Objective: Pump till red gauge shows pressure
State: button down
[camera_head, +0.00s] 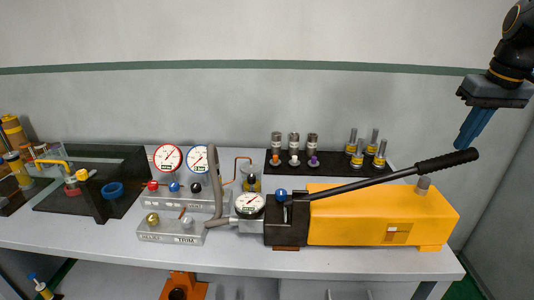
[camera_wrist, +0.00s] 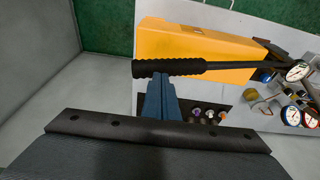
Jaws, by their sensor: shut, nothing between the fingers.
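The red-rimmed gauge (camera_head: 168,158) stands on the grey manifold block at centre left; its needle is too small to read surely. It also shows in the wrist view (camera_wrist: 291,116). The blue-rimmed gauge (camera_head: 197,158) is beside it. A yellow hand pump (camera_head: 370,215) lies on the bench with its black lever (camera_head: 390,180) slanting up to the right, ending in a ribbed grip (camera_head: 447,162). A small white gauge (camera_head: 249,205) sits at the pump's left end. My gripper (camera_head: 468,140), with blue fingers, is shut and empty, close above or behind the grip; contact is unclear.
A black rack with several small fittings (camera_head: 295,143) and cylinders (camera_head: 357,155) stands behind the pump. Red, blue and black knobs (camera_head: 174,187) line the manifold. A grey hose (camera_head: 215,185) arches beside it. A dark tray with a yellow-handled vise (camera_head: 55,165) is at left.

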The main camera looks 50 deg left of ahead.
aim_at(464, 154)
jog(key=shift+w+f+b, duration=0.1)
jog(key=shift+f+b, duration=0.2)
jog(key=shift+f, duration=0.2)
dwell(0.4)
jog(key=shift+w+d+f+b, duration=0.1)
jog(key=shift+d+f+b, duration=0.1)
jog(key=shift+f, duration=0.3)
jog(key=shift+w+d+f+b, duration=0.1)
jog(key=shift+f+b, duration=0.1)
jog(key=shift+f, duration=0.3)
jog(key=shift+w+d+f+b, duration=0.15)
jog(key=shift+f+b, duration=0.2)
jog(key=shift+f, duration=0.55)
jog(key=r+p, duration=0.2)
jog(key=s+r+p, duration=0.1)
jog(key=r, duration=0.1)
jog(key=shift+a, duration=0.4)
jog(key=shift+r+p, duration=0.25)
jog(key=shift+p, duration=0.2)
jog(key=shift+r, duration=0.15)
notch_tip(464, 154, up, 5)
jog(key=p, duration=0.3)
jog(key=shift+p, duration=0.4)
